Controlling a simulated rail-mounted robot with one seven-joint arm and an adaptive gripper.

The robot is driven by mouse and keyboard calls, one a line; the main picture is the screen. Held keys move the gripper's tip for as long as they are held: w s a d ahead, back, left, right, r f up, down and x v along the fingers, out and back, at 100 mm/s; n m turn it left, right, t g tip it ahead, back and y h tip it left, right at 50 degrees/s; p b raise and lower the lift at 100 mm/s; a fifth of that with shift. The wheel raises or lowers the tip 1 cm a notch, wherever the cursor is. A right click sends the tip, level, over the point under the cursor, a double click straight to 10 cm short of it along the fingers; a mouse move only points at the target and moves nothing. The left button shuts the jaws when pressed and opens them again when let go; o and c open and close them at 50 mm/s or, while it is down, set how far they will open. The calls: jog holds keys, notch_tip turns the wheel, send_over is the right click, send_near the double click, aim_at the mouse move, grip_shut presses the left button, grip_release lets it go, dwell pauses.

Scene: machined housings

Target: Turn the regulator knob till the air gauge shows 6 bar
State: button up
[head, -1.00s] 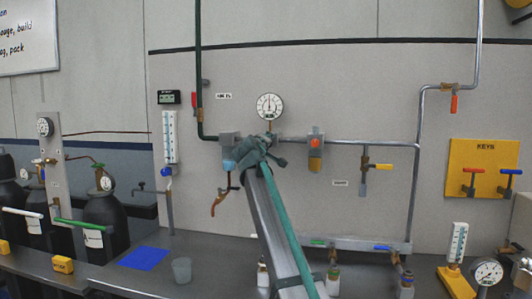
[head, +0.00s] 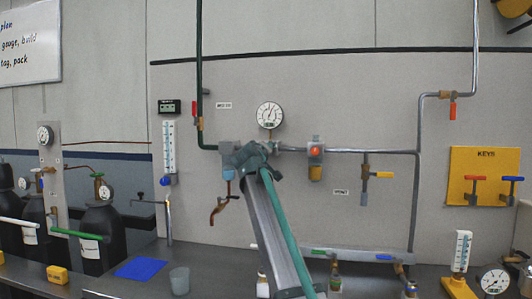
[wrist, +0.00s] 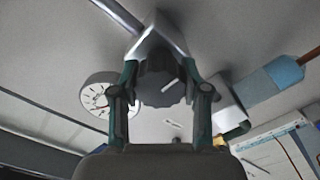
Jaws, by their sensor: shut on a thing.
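The air gauge (head: 270,115) is a round white dial on the pipe, just above and right of my gripper (head: 250,155). Its needle points roughly upward, leaning a little right; the numbers are too small to read. In the wrist view the gauge (wrist: 97,95) is tilted at the left, with a red mark on its face. The dark regulator knob (wrist: 160,85), with a pale line on it, sits between the two fingers of my gripper (wrist: 160,95), which are shut on it. In the head view my gripper hides the knob.
A unit with an orange-red button (head: 315,151) is to the right on the pipe. Bottles stand on the bench below.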

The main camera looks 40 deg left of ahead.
jog(key=o, duration=1.1)
jog(key=shift+o, duration=0.2)
jog(key=v, duration=1.2)
jog(key=shift+f, duration=0.1)
